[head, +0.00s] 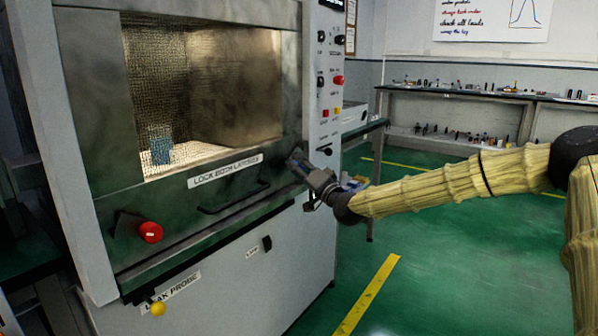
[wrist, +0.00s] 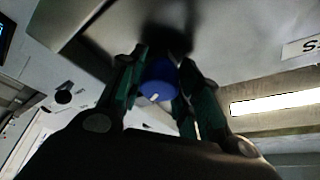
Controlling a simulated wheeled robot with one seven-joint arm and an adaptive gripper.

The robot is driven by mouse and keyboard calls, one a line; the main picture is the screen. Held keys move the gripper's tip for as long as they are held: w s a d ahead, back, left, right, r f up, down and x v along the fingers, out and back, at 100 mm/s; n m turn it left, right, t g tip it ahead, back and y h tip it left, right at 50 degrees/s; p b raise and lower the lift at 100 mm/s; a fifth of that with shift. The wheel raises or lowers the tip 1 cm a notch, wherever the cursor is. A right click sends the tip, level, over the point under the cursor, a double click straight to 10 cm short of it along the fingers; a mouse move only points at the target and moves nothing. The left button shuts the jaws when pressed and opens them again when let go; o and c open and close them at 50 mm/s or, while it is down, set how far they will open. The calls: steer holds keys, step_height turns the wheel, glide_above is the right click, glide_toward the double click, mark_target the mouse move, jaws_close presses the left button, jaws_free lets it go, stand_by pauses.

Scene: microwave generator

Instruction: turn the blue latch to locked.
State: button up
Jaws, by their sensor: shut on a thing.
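The blue latch (wrist: 158,82) is a round blue knob with a small white mark, seen in the middle of the wrist view. My gripper (wrist: 157,90) has one finger on each side of the knob and is shut on it. In the head view my gripper (head: 298,163) is at the right edge of the microwave generator's door (head: 115,205). I cannot tell from the mark whether the latch stands at locked.
A red knob (head: 150,232) sits at the door's lower left, and a dark handle (head: 235,198) crosses the door. A yellow ball (head: 158,309) hangs by the leak probe label. A control panel (head: 330,80) stands right of the door. Green floor (head: 440,250) is open at right.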

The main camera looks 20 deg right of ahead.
steer(key=shift+n, duration=0.5)
steer(key=o, duration=1)
steer(key=shift+w, duration=0.1)
steer(key=shift+o, duration=0.2)
steer(key=v, duration=1.2)
steer(key=shift+d+f, duration=0.1)
steer(key=shift+f, duration=0.1)
